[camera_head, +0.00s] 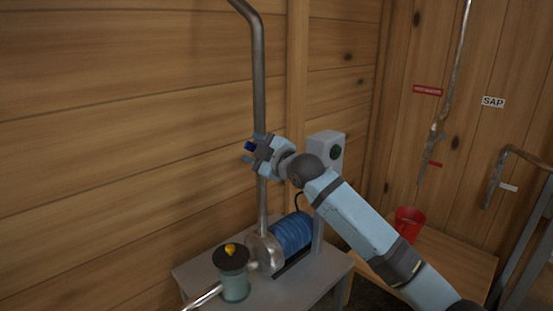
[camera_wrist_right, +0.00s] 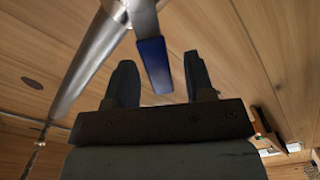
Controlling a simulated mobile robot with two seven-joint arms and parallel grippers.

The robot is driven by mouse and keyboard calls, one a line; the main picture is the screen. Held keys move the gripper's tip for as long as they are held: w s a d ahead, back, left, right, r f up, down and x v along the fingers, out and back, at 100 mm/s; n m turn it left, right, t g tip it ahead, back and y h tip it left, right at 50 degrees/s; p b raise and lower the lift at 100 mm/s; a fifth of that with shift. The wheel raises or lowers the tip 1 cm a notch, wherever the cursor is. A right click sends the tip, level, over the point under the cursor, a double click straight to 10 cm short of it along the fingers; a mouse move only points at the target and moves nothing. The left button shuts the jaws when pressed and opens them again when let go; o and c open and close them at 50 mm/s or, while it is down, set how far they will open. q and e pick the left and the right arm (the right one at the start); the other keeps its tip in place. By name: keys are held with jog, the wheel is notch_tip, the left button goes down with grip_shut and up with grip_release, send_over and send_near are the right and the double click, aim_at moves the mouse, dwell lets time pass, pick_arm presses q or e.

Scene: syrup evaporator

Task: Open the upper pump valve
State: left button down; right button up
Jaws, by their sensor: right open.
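The upper pump valve shows as a blue lever handle (camera_head: 249,146) at the vertical metal pipe (camera_head: 258,85) above the pump. In the right wrist view the blue handle (camera_wrist_right: 154,65) hangs from a metal stem, between my two dark fingers as seen from there. My right gripper (camera_head: 253,150) is open at the handle and hides most of the valve body. The wrist view shows gaps between the handle and both fingers (camera_wrist_right: 161,77); contact is not visible. The blue pump motor (camera_head: 291,233) sits below on a grey stand. My left gripper is not in view.
A grey stand (camera_head: 308,288) carries the motor and a green canister (camera_head: 234,283) with a dark lid and yellow knob. A grey control box (camera_head: 326,148) stands right behind my wrist. A red cup (camera_head: 409,222) sits on a wooden surface at right. The plank wall is close behind the pipe.

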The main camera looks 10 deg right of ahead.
jog(key=v, duration=1.1)
jog(key=shift+d, duration=0.1)
jog(key=shift+c, duration=0.2)
